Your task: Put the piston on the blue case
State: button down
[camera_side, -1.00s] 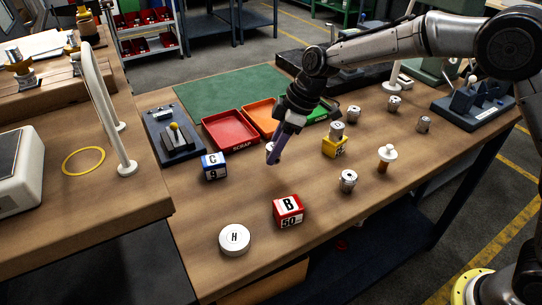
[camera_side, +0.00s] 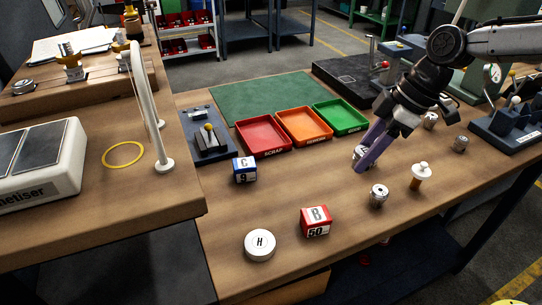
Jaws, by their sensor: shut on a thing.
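The blue case (camera_side: 245,170), marked C 9, stands on the bench left of centre, with nothing on its top. My gripper (camera_side: 361,160) is low over the bench, well to the right of the blue case, its purple fingers tilted down to the left. It is shut on a small metal piston (camera_side: 360,152), mostly covered by the fingers. I cannot tell whether the piston is clear of what lies below it. The yellow case is hidden behind my gripper.
A red case (camera_side: 316,222) and a white round box (camera_side: 260,245) stand in front. Another piston (camera_side: 378,195) and a white-topped plunger (camera_side: 421,176) stand at the right. Red, orange and green trays (camera_side: 262,150) lie behind. Bench between the blue case and my gripper is clear.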

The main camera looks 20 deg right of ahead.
jog(key=shift+w+d+r+m, duration=0.1)
jog(key=shift+r+m, duration=0.2)
jog(key=shift+m, duration=0.1)
jog(key=w+a+r+m+t+h, duration=0.1)
jog(key=w+a+r+m, duration=0.2)
jog(key=w+r, duration=0.1)
send_over(239, 161)
jog(key=s+d, duration=0.2)
jog(key=shift+n, duration=0.3)
jog(key=f, duration=0.8)
jog(key=shift+a+f, duration=0.25)
jog(key=shift+w+a+f, duration=0.25)
jog(key=shift+w+f, duration=0.2)
jog(key=shift+f, duration=1.65)
jog(key=shift+f, duration=0.1)
